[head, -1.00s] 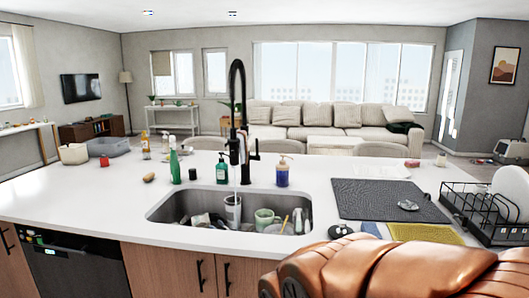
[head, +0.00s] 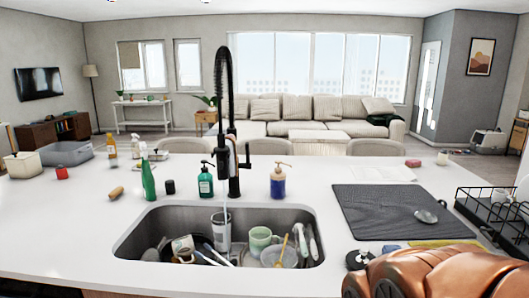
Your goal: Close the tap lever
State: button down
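The black tap (head: 234,180) stands behind the sink, with a tall spring neck and a spray head hanging over the basin. Its thin lever (head: 247,153) sticks up at the right side of the tap body. A thin stream of water (head: 226,205) appears to fall from the spout toward a grey cup (head: 221,230) in the sink (head: 135,238). My orange-brown arm fills the bottom right corner, well to the right of the tap. My gripper's fingers do not show.
Cups and utensils lie in the sink. A green bottle (head: 148,180), teal soap bottle (head: 205,181) and blue pump bottle (head: 278,183) stand around the tap. A dark drying mat (head: 385,210) and dish rack (head: 480,212) are at right.

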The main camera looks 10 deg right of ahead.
aim_at(248, 165)
jog(key=u, duration=0.1)
jog(key=i, duration=0.6)
jog(key=u, duration=0.75)
jog(key=i, duration=0.4)
jog(key=u, duration=0.4)
